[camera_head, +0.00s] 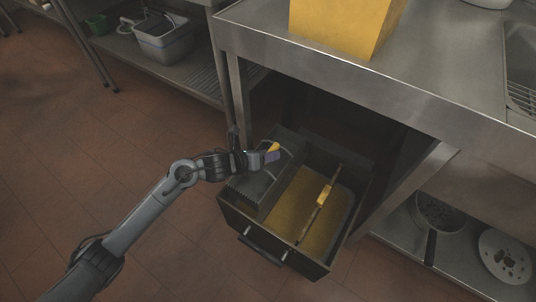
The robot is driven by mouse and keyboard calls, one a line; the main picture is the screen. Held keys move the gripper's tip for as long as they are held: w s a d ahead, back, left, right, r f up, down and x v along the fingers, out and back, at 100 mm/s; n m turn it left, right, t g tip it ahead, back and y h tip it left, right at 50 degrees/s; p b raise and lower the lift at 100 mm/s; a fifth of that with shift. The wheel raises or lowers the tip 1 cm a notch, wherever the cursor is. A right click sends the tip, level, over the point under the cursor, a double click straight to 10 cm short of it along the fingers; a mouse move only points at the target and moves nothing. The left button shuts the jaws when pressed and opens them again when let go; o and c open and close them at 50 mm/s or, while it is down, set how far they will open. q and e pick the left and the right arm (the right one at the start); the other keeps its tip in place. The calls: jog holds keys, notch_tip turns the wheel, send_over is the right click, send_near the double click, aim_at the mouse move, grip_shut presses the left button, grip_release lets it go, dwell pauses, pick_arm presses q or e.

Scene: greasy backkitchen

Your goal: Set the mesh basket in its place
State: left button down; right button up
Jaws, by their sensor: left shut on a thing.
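A grey box-like basket (253,188), which I take to be the mesh basket, sits at the left side of an open dark drawer or bin (285,250) below the counter. Its mesh is too small to make out. My left gripper (268,154) is at the basket's upper rear edge, shut on a part of it by a yellow and purplish piece. The gripper hides some of the basket's rim. Whether the basket rests on the bottom I cannot tell. My right gripper is not in view.
A dark bar with a yellow piece (324,196) crosses the drawer, over a yellowish bottom. The steel counter (400,92) with a yellow box (340,25) overhangs behind. A pot (437,214) and a perforated white disc (504,254) are on the lower right shelf. Floor at left is clear.

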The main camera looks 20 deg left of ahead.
aim_at(279, 162)
pick_arm(q)
jog(key=shift+f+b, duration=2.25)
jog(key=shift+f, duration=0.55)
jog(key=c, duration=0.8)
grip_release()
jog(key=shift+f, duration=0.1)
